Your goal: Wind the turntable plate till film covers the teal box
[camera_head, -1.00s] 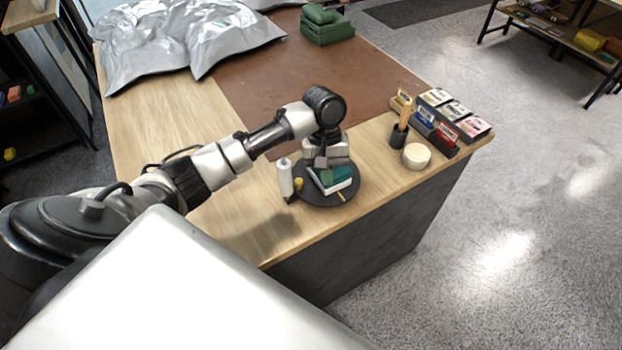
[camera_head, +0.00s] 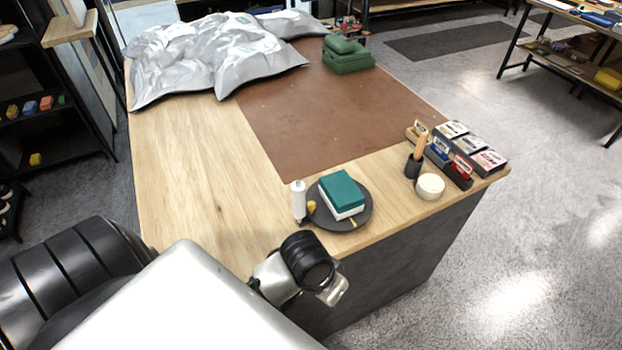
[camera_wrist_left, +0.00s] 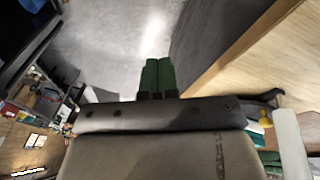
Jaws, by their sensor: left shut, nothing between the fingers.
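The dark round turntable plate (camera_head: 362,213) stands near the front edge of the wooden table. A teal box (camera_head: 342,187) with a white lower part sits on it, its teal top uncovered. A white upright roll (camera_head: 298,199) stands just left of the plate; it also shows in the left wrist view (camera_wrist_left: 290,145). A small yellow piece (camera_head: 311,207) is at the plate's left edge. My left gripper (camera_wrist_left: 157,62) is shut and empty, its green fingers together, off the table's front side and apart from the plate. My right gripper is not in view.
Right of the plate are a round cream tin (camera_head: 430,186), a dark cup with a wooden-handled tool (camera_head: 416,160) and several small boxes (camera_head: 470,152). Silver bags (camera_head: 205,60) and green folded things (camera_head: 347,56) lie at the back. The left tabletop (camera_head: 190,170) is clear.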

